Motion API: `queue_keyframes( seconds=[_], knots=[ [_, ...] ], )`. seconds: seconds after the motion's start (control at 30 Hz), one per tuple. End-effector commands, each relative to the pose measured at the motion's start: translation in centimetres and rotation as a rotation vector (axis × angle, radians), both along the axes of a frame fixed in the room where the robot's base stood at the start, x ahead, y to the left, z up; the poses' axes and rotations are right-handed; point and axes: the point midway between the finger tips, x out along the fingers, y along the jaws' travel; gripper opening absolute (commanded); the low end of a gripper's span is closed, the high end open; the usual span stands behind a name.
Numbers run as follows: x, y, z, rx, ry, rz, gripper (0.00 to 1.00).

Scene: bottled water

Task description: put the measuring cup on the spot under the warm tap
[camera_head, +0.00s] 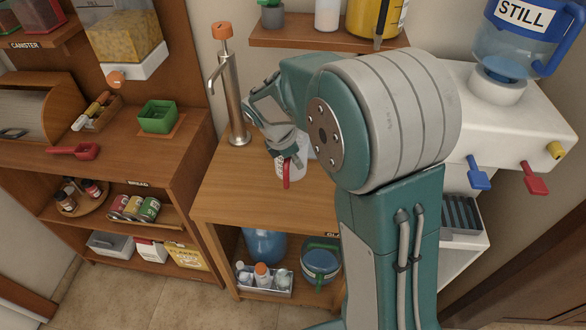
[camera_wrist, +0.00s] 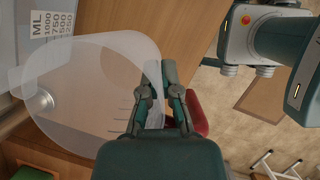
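The measuring cup (camera_head: 300,153) is clear with a red handle (camera_head: 287,172). It is at the wooden counter beside the tall metal pump tap, partly hidden by my arm. In the wrist view the cup (camera_wrist: 85,95) fills the left side, and its red handle shows right of the fingers. My gripper (camera_wrist: 162,95) has its fingers close together on either side of the cup's wall near the handle, and looks shut on it. I cannot tell if the cup touches the counter. Blue (camera_head: 478,174), red (camera_head: 535,178) and yellow (camera_head: 555,150) taps stick out of the white dispenser at right; I read no warm label.
A grey slatted tray (camera_head: 460,215) sits low in the white dispenser (camera_head: 520,110), right of my arm. The metal pump tap (camera_head: 234,100) stands at the counter's back left. A shelf (camera_head: 325,39) with containers hangs above. The counter's front left (camera_head: 235,195) is clear.

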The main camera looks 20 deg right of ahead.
Motion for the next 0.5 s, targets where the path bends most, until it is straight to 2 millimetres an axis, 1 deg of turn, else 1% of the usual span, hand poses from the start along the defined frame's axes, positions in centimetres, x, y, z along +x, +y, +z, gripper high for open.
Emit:
queue_keyframes(
  seconds=[0.03, 0.2, 0.27, 0.33, 0.5],
  knots=[
    [1.1, -0.1, -0.6, 0.000, 0.002, -0.001, 0.00],
    [3.3, -0.4, -3.6, -0.001, 0.003, 0.000, 0.00],
    [4.0, -0.4, -4.4, -0.001, 0.002, -0.001, 0.00],
    [4.6, -0.5, -5.1, -0.001, 0.001, -0.001, 0.00],
    [5.3, -0.5, -6.0, -0.001, 0.000, -0.001, 0.00]
  ],
)
